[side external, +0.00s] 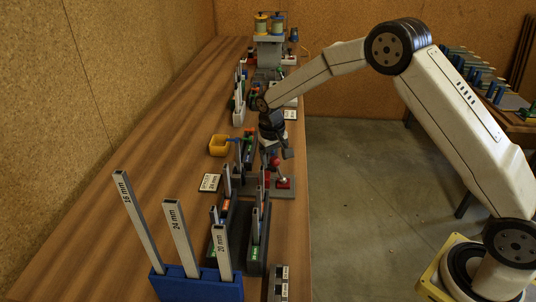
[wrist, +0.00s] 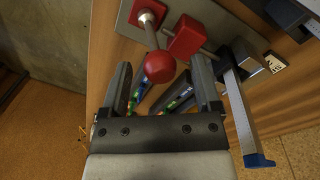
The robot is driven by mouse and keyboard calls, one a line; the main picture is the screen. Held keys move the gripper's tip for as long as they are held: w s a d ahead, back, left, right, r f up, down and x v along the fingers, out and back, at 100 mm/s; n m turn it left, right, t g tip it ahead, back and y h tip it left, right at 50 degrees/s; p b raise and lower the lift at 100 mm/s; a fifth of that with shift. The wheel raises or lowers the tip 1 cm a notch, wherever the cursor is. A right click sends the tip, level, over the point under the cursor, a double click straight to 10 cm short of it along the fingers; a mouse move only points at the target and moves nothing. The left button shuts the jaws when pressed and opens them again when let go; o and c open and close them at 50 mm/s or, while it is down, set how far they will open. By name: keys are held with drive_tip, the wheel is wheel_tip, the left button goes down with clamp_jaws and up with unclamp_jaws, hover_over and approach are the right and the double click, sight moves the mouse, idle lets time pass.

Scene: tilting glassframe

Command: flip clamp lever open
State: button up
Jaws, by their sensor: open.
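The clamp lever ends in a red ball knob (wrist: 159,66) on a short metal rod (wrist: 151,38). Beside it a red block (wrist: 187,38) sits with a metal spindle through it, over a grey base plate (wrist: 126,28). In the side view the clamp's red part (side external: 284,183) shows small near the table's right edge, below my gripper (side external: 272,150). In the wrist view my gripper (wrist: 160,64) is open, with the ball between the two fingers in the picture. Clear gaps show on both sides. Whether the ball is as deep as the fingertips I cannot tell.
A clamp-like tool with a metal bar (wrist: 240,110) and blue end lies close right of my right finger. Bare table runs along the left.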

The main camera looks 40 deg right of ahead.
drive_tip(key=shift+f, duration=0.3)
clamp_jaws()
idle(1.3)
